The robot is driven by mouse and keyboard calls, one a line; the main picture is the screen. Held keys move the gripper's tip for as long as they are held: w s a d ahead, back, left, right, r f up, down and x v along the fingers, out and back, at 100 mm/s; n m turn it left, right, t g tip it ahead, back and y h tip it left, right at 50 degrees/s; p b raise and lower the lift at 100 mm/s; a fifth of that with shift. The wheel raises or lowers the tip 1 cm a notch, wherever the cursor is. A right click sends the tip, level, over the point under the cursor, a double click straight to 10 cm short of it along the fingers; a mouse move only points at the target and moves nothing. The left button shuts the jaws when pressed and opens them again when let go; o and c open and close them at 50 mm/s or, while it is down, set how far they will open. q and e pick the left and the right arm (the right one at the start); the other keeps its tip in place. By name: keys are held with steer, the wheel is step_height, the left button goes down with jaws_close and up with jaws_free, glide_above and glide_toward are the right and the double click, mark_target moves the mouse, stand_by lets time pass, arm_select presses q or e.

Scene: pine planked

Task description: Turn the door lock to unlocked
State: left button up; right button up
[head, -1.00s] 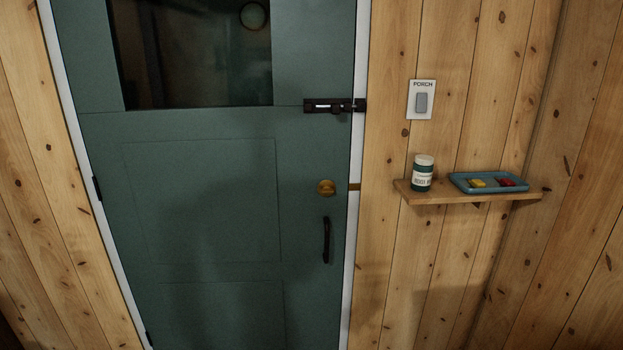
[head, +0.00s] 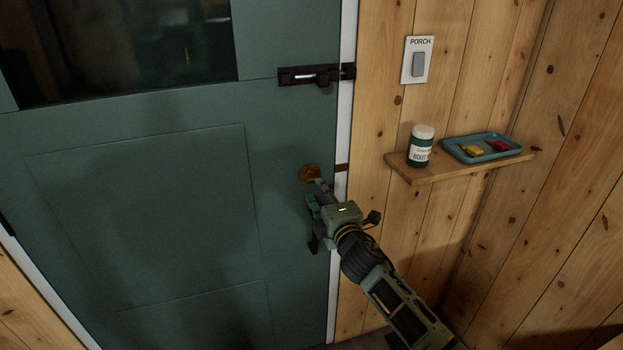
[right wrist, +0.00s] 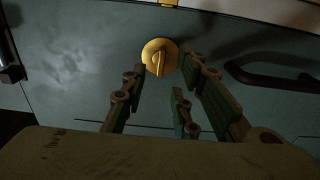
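The door lock is a round brass piece (head: 309,173) near the right edge of the green door (head: 150,200). In the right wrist view the brass lock (right wrist: 159,57) shows its raised thumb-turn, which lies roughly up and down in that picture. My right gripper (head: 319,186) is at the lock in the head view and partly covers it. In the right wrist view its fingers (right wrist: 165,85) are spread apart, with the lock beyond and between them. I cannot tell whether any finger touches it. My left gripper is not in view.
A black slide bolt (head: 312,76) sits above the lock. A black door handle (right wrist: 270,76) is beside it, mostly behind my gripper in the head view. A wooden shelf (head: 430,176) on the right wall holds a jar (head: 420,148) and a blue tray (head: 463,154). A porch switch (head: 418,62) is above.

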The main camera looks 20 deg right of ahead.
mark_target(314, 181)
steer(key=w, duration=0.4)
steer(key=shift+a+f, duration=0.1)
steer(key=shift+a, duration=0.1)
steer(key=shift+w, duration=0.9)
steer(key=shift+c, duration=1.3)
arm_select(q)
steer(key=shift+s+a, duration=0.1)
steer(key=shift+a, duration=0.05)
arm_select(e)
jaws_close()
